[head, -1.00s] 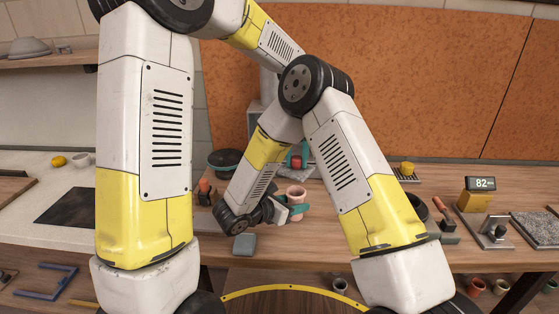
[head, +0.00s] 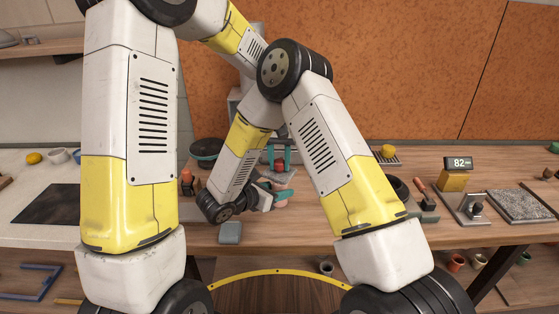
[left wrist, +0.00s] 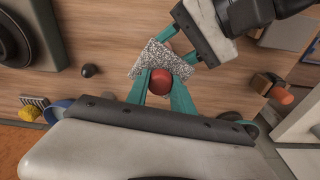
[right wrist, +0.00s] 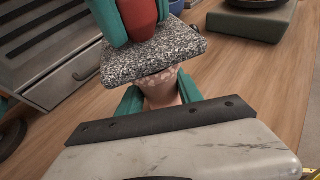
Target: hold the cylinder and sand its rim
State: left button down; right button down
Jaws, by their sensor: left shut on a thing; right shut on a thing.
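A pinkish clay cylinder (right wrist: 162,90) is upright between the teal fingers of my right gripper (right wrist: 160,100), which is shut on it. Its upper wall has pale mottled patches. My left gripper (left wrist: 160,95) is shut on the red knob (left wrist: 161,82) of a speckled grey sanding block (right wrist: 150,54). The block lies over the cylinder's top, slightly tilted, and appears to touch the rim, which it mostly hides. In the head view my left gripper (head: 279,165) is just above my right gripper (head: 268,192), and the cylinder is largely covered.
A grey-blue block (head: 230,232) lies near the bench's front edge. A dark round bowl (head: 206,150) stands behind at left. At right are a display reading 82 (head: 459,163) on a yellow block and a speckled slab (head: 519,204).

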pick_arm(q)
jog(key=shift+f, duration=0.6)
dwell(0.7)
